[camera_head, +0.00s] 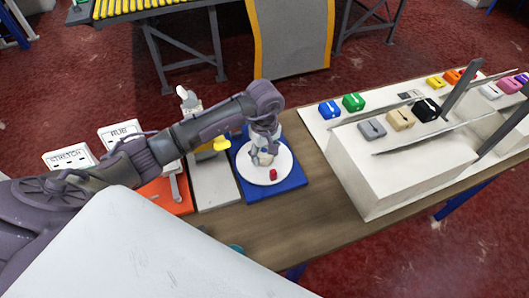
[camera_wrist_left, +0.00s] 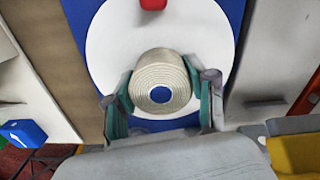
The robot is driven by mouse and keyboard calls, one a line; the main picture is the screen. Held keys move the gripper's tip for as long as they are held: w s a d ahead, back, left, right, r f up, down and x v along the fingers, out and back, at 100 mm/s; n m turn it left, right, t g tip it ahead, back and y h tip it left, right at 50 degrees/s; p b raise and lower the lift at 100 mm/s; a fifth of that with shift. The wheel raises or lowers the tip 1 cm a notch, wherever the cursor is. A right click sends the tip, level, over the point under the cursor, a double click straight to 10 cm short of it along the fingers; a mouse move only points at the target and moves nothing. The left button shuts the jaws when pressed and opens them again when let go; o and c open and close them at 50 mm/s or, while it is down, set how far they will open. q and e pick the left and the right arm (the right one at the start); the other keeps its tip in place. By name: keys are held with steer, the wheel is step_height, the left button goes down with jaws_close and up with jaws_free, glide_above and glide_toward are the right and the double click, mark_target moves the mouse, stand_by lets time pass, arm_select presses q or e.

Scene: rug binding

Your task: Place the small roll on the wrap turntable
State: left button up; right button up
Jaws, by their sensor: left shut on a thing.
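The wrap turntable is a round white disc (camera_head: 283,163) on a blue base (camera_head: 293,182), in the middle of the head view. It also shows in the left wrist view (camera_wrist_left: 108,45), with a red piece (camera_wrist_left: 152,4) near its edge. My left gripper (camera_head: 264,155) points down over the disc. In the left wrist view its two fingers (camera_wrist_left: 161,90) are shut on the sides of the small roll (camera_wrist_left: 160,72), a cream coil with a blue centre. The roll is over the disc; I cannot tell whether it touches. My right gripper is not in view.
A grey plate (camera_head: 212,190) and an orange plate (camera_head: 168,195) lie left of the turntable. A big cream block (camera_head: 400,170) stands to the right, with coloured blocks (camera_head: 353,102) behind it. Bare wooden table (camera_head: 300,225) lies in front of the turntable.

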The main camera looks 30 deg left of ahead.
mark_target(265, 151)
arm_select(q)
steer(key=o, duration=0.9)
steer(key=shift+o, duration=1.4)
steer(key=shift+r, duration=0.1)
step_height(265, 151, up, 11)
steer(key=b, duration=0.2)
steer(key=shift+w+b, duration=0.1)
steer(key=shift+b, duration=0.3)
steer(key=shift+r, duration=0.55)
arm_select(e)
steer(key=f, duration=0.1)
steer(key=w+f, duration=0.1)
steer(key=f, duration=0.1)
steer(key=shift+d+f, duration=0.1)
arm_select(q)
steer(key=shift+f, duration=0.1)
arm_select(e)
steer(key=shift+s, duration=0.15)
